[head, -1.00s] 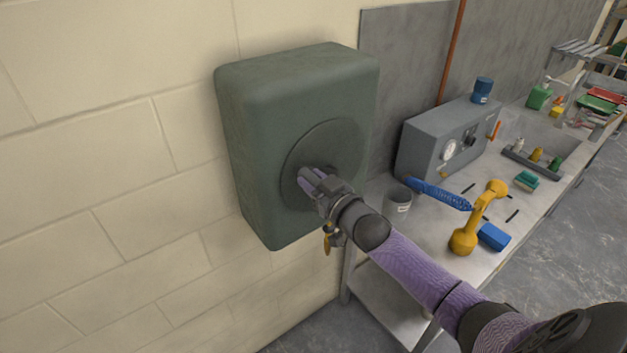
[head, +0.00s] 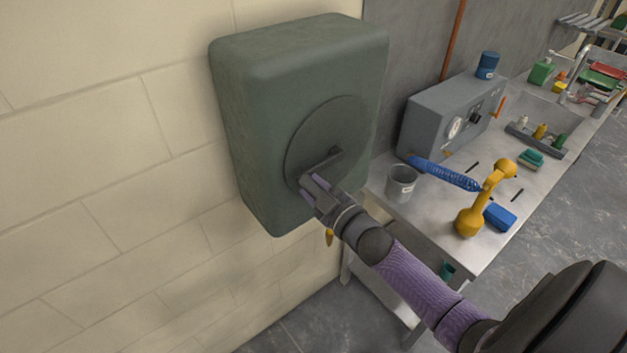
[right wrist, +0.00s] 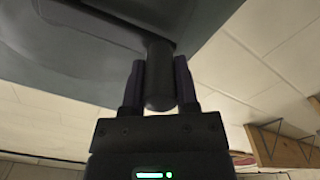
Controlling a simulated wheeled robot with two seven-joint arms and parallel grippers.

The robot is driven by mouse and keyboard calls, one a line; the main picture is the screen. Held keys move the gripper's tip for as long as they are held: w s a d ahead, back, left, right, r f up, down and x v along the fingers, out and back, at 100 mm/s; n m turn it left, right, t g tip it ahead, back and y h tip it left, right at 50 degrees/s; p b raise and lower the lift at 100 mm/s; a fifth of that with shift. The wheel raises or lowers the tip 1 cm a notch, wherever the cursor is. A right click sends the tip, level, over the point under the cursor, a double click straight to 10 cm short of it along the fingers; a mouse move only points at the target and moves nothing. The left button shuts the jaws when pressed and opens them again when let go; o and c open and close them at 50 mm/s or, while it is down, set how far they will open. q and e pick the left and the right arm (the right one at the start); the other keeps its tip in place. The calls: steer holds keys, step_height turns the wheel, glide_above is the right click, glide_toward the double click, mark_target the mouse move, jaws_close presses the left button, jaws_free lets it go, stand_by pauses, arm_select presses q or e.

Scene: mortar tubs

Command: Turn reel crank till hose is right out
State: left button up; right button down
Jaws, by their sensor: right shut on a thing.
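A dark green hose reel box (head: 290,70) hangs on the pale block wall. A round disc (head: 350,125) on its front carries the dark crank arm (head: 335,156). My right gripper (head: 307,186) is at the lower left of the disc, over the crank's handle end. In the right wrist view my right gripper (right wrist: 160,85) is shut on the crank handle (right wrist: 160,75), a dark round grip between the two fingers. A brass-coloured nozzle (head: 329,237) shows below the box, partly behind my arm. No hose length can be made out. My left gripper is not in view.
A steel bench (head: 425,210) stands right of the reel. The wall left of the reel is bare.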

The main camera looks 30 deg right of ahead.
steer(key=d+f+n+b, duration=0.9)
steer(key=d+n+b, duration=0.2)
steer(key=n+b, duration=0.6)
steer(key=shift+w+d+f+n, duration=0.25)
steer(key=shift+w+d+n, duration=0.15)
steer(key=shift+n, duration=0.7)
